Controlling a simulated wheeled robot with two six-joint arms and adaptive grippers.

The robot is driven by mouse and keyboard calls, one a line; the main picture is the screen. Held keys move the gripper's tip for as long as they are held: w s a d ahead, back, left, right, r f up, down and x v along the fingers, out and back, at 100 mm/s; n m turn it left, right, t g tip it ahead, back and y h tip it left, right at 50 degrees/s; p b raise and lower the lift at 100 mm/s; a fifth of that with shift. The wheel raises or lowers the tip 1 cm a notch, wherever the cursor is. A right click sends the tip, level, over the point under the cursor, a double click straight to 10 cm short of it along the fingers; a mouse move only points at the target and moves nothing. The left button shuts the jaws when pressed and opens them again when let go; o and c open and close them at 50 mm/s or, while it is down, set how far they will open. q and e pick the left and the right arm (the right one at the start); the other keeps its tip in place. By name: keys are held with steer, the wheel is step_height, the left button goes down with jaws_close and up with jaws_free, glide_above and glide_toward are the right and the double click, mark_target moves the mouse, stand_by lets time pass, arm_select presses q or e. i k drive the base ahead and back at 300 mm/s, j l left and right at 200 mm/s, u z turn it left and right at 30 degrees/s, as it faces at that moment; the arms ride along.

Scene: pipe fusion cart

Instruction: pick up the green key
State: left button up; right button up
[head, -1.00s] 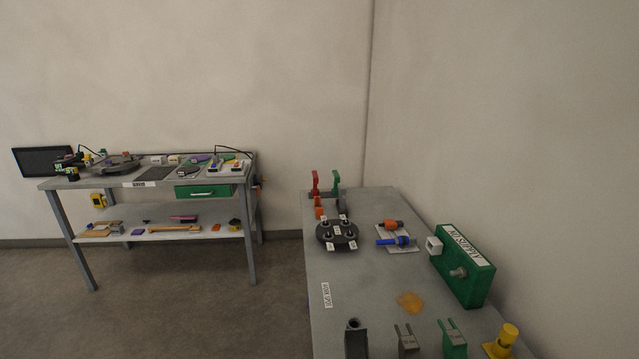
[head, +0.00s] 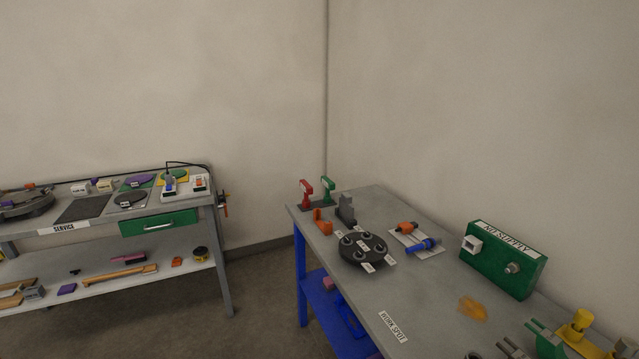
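A green upright piece (head: 327,187) with a bent top stands at the far end of the right-hand table, beside a similar red one (head: 306,190); it may be the green key. A green forked piece (head: 545,338) is at the lower right edge of the same table, partly cut off by the frame. I cannot tell for sure from the picture which of these is the green key. Neither of my grippers is in view.
The work table (head: 440,300) holds a black round fixture (head: 362,249), orange and blue fittings on a white plate (head: 432,252), a green box (head: 500,262), and a yellow piece (head: 580,322). A service bench (head: 90,228) stands left, with floor between.

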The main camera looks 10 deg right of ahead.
mark_target(329, 186)
steer(key=i+j+z, duration=0.1)
steer(key=i+j, duration=0.3)
steer(key=i, duration=0.3)
steer(key=i+j+z, duration=0.15)
steer(key=i+j, duration=0.3)
steer(key=i, duration=0.2)
steer(key=i+j+z, duration=0.1)
steer(key=i+j, duration=0.45)
steer(key=i, duration=0.1)
